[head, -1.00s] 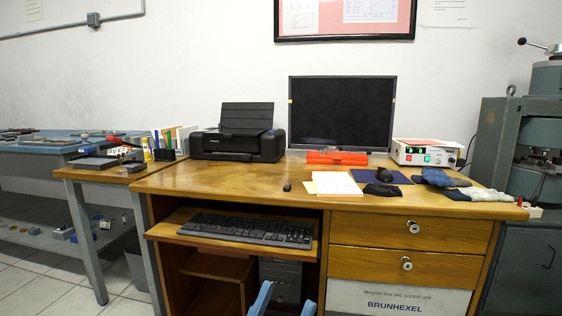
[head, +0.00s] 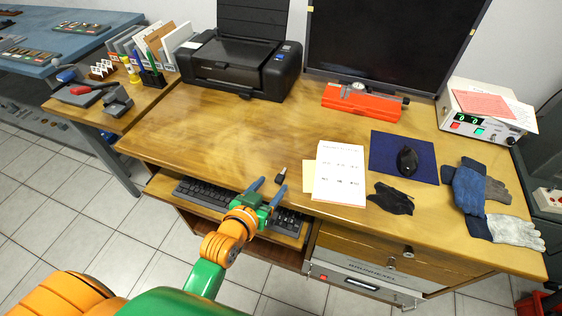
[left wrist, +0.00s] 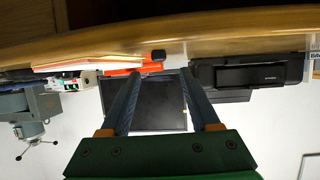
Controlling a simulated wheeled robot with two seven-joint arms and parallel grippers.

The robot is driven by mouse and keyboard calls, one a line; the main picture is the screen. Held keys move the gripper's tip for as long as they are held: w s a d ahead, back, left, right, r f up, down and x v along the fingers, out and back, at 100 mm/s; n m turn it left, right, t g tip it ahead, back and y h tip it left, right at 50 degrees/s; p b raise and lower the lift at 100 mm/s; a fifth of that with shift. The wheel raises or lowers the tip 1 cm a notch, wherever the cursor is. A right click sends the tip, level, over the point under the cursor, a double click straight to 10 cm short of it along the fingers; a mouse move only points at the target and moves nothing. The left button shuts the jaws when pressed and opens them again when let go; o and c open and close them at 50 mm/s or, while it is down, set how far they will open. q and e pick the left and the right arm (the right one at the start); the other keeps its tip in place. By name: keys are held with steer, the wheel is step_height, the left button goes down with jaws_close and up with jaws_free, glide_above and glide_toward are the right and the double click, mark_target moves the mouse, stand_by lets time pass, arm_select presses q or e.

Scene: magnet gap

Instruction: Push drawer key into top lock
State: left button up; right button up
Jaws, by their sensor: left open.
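My left gripper (head: 267,190) is open and empty at the desk's front edge, above the keyboard. Its two blue fingers also show apart in the left wrist view (left wrist: 160,95). A small dark object (head: 281,176) lies on the desk just beyond the fingertips, apart from them; I cannot tell whether it is the key. It shows as a dark block in the left wrist view (left wrist: 158,55). The top lock (head: 408,251) is a small silver round on the upper drawer front, right of my gripper. A lower lock (head: 391,262) sits beneath it. My right gripper is out of view.
White papers (head: 340,172), a black mouse (head: 407,160) on a blue mat (head: 387,143), a dark cloth item (head: 390,198) and work gloves (head: 480,195) lie to the right. A printer (head: 238,62) and monitor (head: 390,45) stand behind. The desk's left middle is clear.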

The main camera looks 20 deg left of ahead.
mark_target(280, 177)
arm_select(q)
steer(key=x, duration=0.4)
steer(key=shift+w+f+b, duration=0.25)
steer(key=shift+f+b, duration=0.1)
steer(key=shift+f, duration=0.05)
steer(key=shift+s+r, duration=0.1)
steer(key=c, duration=0.4)
jaws_close()
